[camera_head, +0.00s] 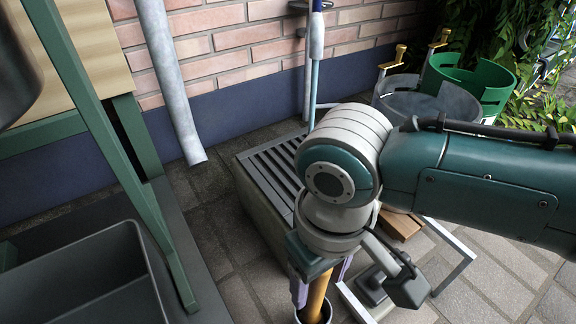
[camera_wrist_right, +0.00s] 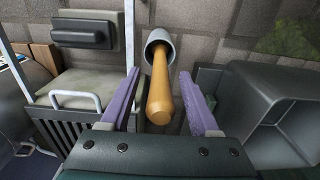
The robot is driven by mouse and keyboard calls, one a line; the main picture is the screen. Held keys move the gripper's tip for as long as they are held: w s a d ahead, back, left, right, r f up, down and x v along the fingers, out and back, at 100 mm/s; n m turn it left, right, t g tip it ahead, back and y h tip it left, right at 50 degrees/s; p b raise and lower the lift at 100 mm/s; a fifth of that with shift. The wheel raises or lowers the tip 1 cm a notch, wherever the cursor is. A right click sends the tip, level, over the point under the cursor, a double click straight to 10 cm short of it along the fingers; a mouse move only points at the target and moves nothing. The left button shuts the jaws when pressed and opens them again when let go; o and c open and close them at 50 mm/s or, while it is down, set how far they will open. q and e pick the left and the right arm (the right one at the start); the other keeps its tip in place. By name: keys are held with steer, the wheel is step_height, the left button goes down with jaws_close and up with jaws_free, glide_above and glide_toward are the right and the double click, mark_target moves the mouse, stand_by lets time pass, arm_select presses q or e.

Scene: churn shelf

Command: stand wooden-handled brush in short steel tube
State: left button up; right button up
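The wooden-handled brush shows as a smooth yellow-brown handle (camera_head: 317,296); its brush end is hidden. The handle stands with its far end inside the mouth of the short steel tube (camera_head: 299,317), at the bottom edge of the head view. The wrist view shows the handle (camera_wrist_right: 160,92) running into the grey tube (camera_wrist_right: 154,36), slightly off to one side. My right gripper (camera_head: 321,281) is over the tube. Its purple fingers (camera_wrist_right: 161,75) are open on both sides of the handle, with a visible gap at each side. My left gripper is not in view.
A grey bin (camera_head: 90,275) and green frame (camera_head: 110,140) are at left. Green tub (camera_head: 480,78) and plants are at back right. Paving at lower right is mostly clear.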

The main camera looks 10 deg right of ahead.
step_height(320, 180, up, 10)
steer(key=p, duration=0.9)
stand_by(0.6)
